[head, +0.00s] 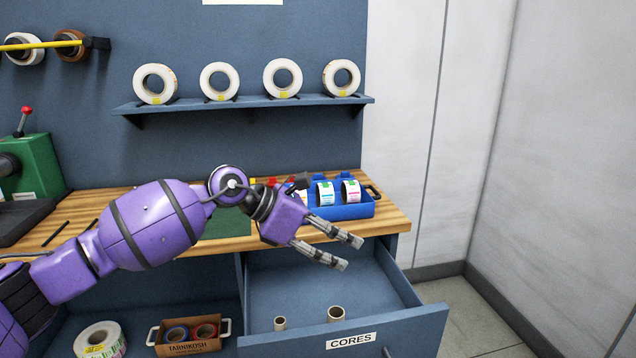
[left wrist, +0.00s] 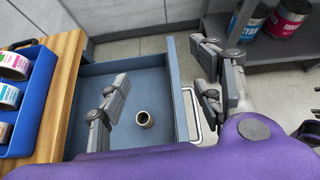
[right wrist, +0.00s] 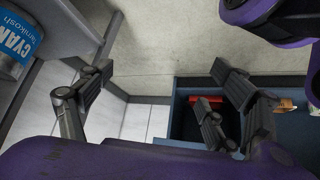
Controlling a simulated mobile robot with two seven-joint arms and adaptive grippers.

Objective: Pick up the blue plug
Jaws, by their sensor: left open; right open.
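I cannot make out a blue plug in any view. My left gripper (head: 350,254) is open and empty in the head view, above the open drawer at the right of the bench. In the left wrist view my left gripper (left wrist: 163,78) has its fingers wide apart, with the drawer interior behind them. My right gripper (right wrist: 158,88) is open and empty in the right wrist view, over pale floor and a dark blue compartment. It does not show in the head view.
The CORES drawer (head: 415,325) holds two small cores (head: 336,313) (head: 280,324). A blue tray (head: 350,211) with label rolls stands on the wooden bench (head: 392,218). White rolls (head: 220,81) line the shelf above. A CYAN can (right wrist: 14,45) stands on a shelf.

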